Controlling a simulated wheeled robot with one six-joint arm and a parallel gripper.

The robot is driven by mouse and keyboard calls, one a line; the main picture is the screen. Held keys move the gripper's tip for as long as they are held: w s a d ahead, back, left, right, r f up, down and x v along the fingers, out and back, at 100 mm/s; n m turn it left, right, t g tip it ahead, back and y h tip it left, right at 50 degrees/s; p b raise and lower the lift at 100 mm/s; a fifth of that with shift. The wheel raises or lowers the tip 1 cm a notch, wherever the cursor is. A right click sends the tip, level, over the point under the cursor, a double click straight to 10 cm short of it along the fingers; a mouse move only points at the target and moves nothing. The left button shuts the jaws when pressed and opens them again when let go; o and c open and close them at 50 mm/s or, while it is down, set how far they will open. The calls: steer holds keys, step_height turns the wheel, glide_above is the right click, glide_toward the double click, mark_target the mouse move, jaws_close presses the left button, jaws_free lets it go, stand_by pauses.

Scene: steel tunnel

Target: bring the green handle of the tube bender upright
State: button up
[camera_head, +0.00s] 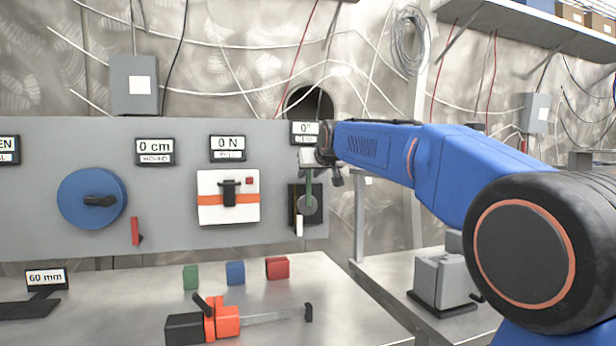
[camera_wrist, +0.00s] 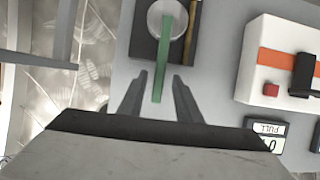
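The tube bender (camera_head: 293,208) is a dark plate with a grey disc at the right end of the wall panel. Its green handle (camera_head: 309,187) runs from the disc up to my gripper (camera_head: 312,168). In the wrist view, which is upside down, the green handle (camera_wrist: 164,60) reaches down between the two fingers of my gripper (camera_wrist: 160,77). The fingers are apart, with a gap on each side of the handle. A display (camera_head: 305,133) above the bender reads 0°, partly covered by my arm. A pale tube (camera_head: 299,226) hangs at the plate's lower left.
Left on the panel are a white box with an orange band (camera_head: 228,197) and a blue wheel (camera_head: 91,199). The bench below holds green, blue and red blocks (camera_head: 235,273) and an orange tool (camera_head: 222,320). A grey device (camera_head: 444,280) stands on the right bench.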

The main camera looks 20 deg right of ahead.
steer(key=v, duration=1.5)
steer(key=shift+f, duration=0.1)
